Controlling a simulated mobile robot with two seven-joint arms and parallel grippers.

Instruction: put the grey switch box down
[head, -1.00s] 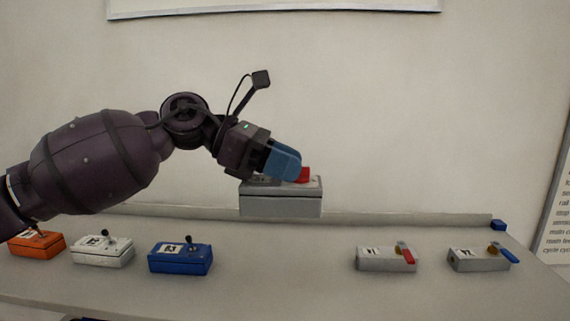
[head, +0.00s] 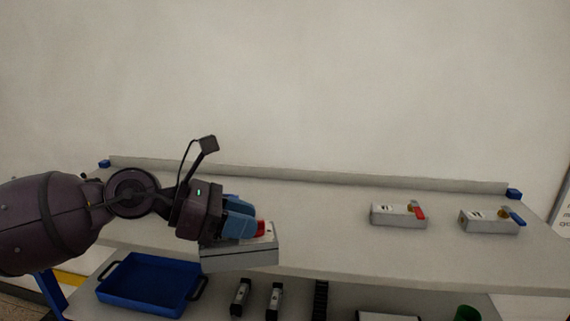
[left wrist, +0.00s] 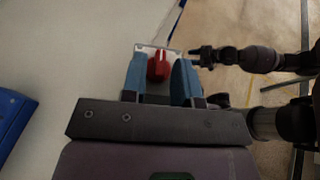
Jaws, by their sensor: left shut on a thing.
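The grey switch box (head: 240,256) has a pale top and a red part on it. It hangs in my left gripper (head: 243,222), at the front edge of the table in the head view. The blue fingers are shut on it. In the left wrist view the red part (left wrist: 158,68) shows between the fingers of my left gripper (left wrist: 159,80), with a pale edge of the box (left wrist: 157,47) beyond. I cannot tell whether the box's underside touches the table. A dark arm, seemingly my right one, shows at the right of the wrist view; its jaws are unclear.
The table (head: 330,225) is clear between the held box and two other grey switch boxes, one with a red lever (head: 398,215) and one with a blue lever (head: 488,221). A blue tray (head: 150,306) and dark parts (head: 274,300) sit on the shelf below.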

